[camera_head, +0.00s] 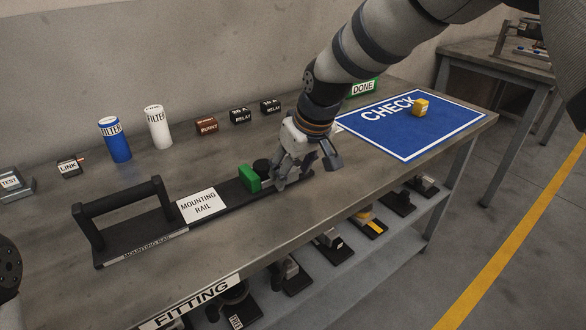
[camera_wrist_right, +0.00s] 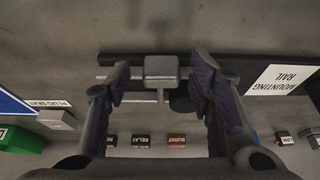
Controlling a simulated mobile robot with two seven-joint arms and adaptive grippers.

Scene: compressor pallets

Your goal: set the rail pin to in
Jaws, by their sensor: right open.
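The mounting rail (camera_head: 220,192) is a long dark bar with a handle at its left end and a white label; it also shows in the right wrist view (camera_wrist_right: 232,62). My right gripper (camera_head: 304,173) is over the rail's right end. In the right wrist view my gripper (camera_wrist_right: 162,82) has its fingers spread wide. A grey T-shaped piece, which looks like the rail pin (camera_wrist_right: 161,69), shows between the fingers, with no clear contact. In the head view the gripper hides this part. A green block (camera_head: 249,178) stands on the rail, left of the gripper.
Relays (camera_head: 240,116), a blue filter (camera_head: 115,140) and a white filter (camera_head: 158,127) stand along the back. Bare bench lies in front of the rail.

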